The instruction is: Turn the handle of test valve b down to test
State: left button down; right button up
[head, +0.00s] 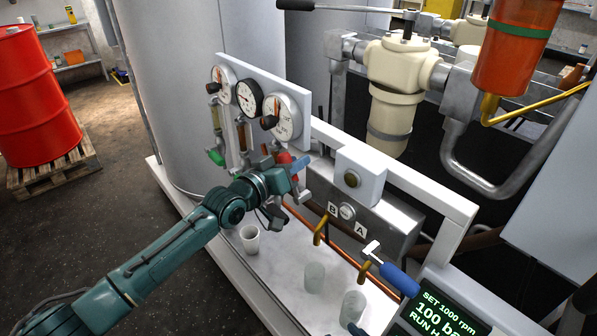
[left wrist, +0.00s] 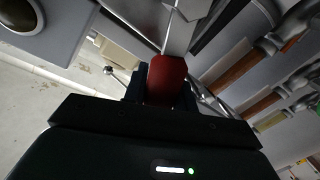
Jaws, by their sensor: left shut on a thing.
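My left gripper (head: 284,172) reaches in from the left to the small valves below the gauge board. In the left wrist view, its fingers are shut on a red handle (left wrist: 166,80), with a metal lever running upward from it. In the head view, a bit of the red handle (head: 283,157) shows by the gripper, with a blue handle (head: 300,164) just right of it. A green handle (head: 215,157) hangs further left. No label naming test valve b is readable on these handles, and the gripper hides most of the held valve. My right gripper is not in view.
The white gauge board (head: 262,84) stands above the valves. A selector knob (head: 347,212) sits between letters B and A. Cups (head: 249,240) stand on the white tray below. A blue-handled lever (head: 398,280) and a display (head: 440,312) are at the lower right.

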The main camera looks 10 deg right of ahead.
pick_arm(q)
jog(key=c, duration=1.1)
grip_release()
jog(key=v, duration=1.3)
jog(key=shift+a, duration=0.1)
